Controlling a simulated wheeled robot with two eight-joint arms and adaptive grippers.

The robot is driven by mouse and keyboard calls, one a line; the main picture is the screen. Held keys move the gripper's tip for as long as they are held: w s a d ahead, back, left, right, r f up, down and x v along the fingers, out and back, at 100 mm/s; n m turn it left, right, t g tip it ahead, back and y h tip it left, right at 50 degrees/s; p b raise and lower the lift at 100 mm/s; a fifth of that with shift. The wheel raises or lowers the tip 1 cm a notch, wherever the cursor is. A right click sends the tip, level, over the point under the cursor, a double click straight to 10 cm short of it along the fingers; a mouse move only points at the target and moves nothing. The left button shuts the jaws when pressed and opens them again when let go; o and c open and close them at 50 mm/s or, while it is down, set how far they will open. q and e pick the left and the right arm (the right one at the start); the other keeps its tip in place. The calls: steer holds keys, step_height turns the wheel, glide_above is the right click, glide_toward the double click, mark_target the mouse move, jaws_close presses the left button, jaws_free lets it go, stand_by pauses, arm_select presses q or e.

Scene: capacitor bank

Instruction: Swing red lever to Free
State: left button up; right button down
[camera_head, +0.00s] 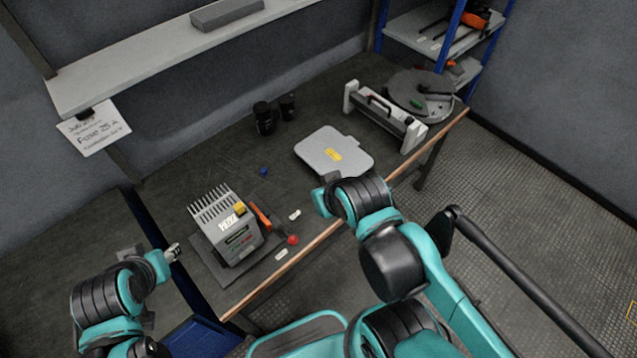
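A grey finned unit (230,232) stands on a dark base plate at the near left of the bench. A red round knob (293,240), seemingly the lever's end, is at its right side near the bench edge. A small white label (295,214) lies behind the knob and another (281,254) in front; their words are too small to read. An orange-red bar (259,217) stands against the unit's right side. My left gripper (174,251) is left of the unit, apart from it. My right gripper (331,177) is mostly hidden behind its own wrist, right of the knob and apart from it.
A grey flat panel (333,151) with a yellow label lies mid-bench. Black cylinders (274,113) and a blue cap (263,171) stand behind. A framed device (385,115) and round disc (419,91) are at the far right. A shelf (160,55) overhangs the back.

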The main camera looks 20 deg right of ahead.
step_height(320, 180, up, 3)
steer(key=shift+s+a+f+p, duration=0.1)
steer(key=shift+p, duration=0.9)
step_height(320, 180, down, 6)
steer(key=b, duration=0.6)
